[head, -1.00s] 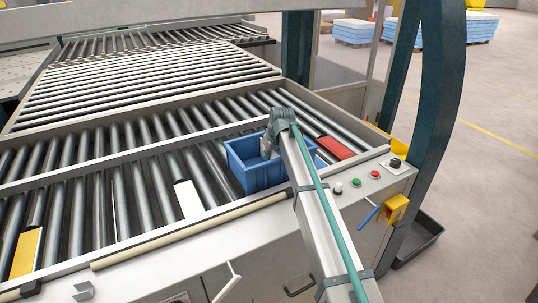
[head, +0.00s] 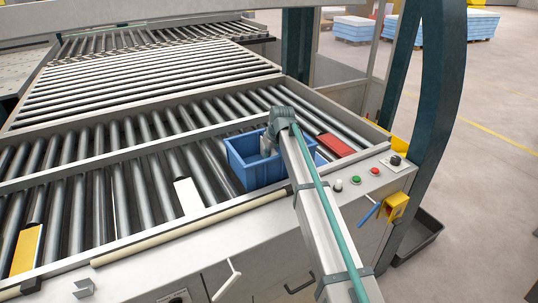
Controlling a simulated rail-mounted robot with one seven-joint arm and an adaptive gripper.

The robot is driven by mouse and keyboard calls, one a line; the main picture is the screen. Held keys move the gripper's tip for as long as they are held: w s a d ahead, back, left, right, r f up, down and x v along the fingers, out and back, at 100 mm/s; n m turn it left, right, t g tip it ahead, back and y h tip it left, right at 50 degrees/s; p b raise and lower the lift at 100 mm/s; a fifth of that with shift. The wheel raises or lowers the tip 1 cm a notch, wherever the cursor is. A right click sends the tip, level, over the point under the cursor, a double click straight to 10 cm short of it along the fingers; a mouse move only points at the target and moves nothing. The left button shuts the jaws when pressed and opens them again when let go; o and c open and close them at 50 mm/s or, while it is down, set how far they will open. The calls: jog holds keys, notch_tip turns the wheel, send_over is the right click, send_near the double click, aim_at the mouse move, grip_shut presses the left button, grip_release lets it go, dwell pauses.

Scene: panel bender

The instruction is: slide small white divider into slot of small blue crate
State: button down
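The small blue crate (head: 262,172) stands on the rollers near the front rail, right of the middle. My arm reaches over its right side and hides part of it. My gripper (head: 267,147) is over or inside the crate's opening, small and mostly hidden by the arm's end; I cannot tell its finger state or whether it holds anything. A white plate (head: 187,197), which may be the small white divider, lies on the rollers left of the crate. The crate's slot cannot be made out.
A red piece (head: 335,146) lies on the rollers right of the crate, and a yellow one (head: 27,250) lies far left. A control panel with buttons (head: 374,171) is at the right front. The rollers (head: 120,190) between yellow and white pieces are free.

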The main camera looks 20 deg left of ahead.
jog(key=c, duration=1.2)
grip_release()
jog(key=shift+c, duration=0.2)
jog(key=shift+r, duration=0.1)
